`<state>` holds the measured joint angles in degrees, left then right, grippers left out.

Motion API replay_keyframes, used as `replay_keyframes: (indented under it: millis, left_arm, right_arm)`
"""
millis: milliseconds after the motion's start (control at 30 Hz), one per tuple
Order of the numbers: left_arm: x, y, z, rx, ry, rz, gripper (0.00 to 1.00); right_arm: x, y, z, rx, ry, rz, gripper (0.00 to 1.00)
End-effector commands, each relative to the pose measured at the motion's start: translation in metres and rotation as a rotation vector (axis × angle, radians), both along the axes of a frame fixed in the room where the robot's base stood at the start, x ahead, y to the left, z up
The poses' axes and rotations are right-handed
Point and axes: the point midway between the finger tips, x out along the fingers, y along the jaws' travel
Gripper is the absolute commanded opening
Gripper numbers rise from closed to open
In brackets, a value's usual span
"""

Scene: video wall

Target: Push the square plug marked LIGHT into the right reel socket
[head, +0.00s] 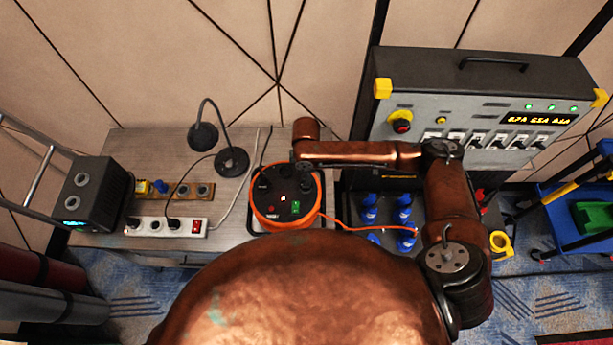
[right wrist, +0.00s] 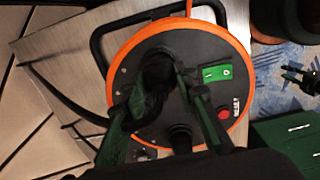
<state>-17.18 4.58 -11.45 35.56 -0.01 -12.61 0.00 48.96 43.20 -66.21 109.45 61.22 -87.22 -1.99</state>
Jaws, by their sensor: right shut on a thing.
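The orange cable reel (head: 256,208) lies face up on the table. Its dark face with a green switch (right wrist: 215,73) and a red button (right wrist: 224,114) shows in the right wrist view. My right gripper (right wrist: 160,82) is over the reel face, its green fingers shut on a dark plug (right wrist: 153,72). I cannot read any marking on that plug, and its lower end and the socket under it are hidden, so I cannot tell whether it is seated. Another black round part (right wrist: 180,138) shows nearer the wrist. My left gripper is out of view.
A power strip (head: 187,229), a wooden socket strip (head: 150,205), a dark power box (head: 95,190) and a desk lamp (head: 232,160) stand left of the reel. Blue connectors (head: 369,215) and a grey control panel (head: 470,92) are to the right. Cables cross the tabletop.

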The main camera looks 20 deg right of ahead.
Motion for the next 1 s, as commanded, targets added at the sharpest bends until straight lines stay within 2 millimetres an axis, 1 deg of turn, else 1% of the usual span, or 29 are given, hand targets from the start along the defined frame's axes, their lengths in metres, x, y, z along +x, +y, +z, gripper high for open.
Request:
replay_keyframes:
  millis: [267, 700, 1000]
  left_arm:
    - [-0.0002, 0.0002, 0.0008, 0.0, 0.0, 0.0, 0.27]
    - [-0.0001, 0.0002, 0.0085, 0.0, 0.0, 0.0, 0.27]
    - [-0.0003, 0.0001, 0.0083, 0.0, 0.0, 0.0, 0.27]
  right_arm:
    - [-0.0001, 0.0001, 0.0, 0.0, 0.0, 0.0, 0.0]
    - [-0.0004, 0.0002, -0.0033, 0.0, 0.001, -0.001, 0.0]
    - [-0.0001, 0.0001, -0.0041, 0.0, 0.001, 0.0, 0.0]
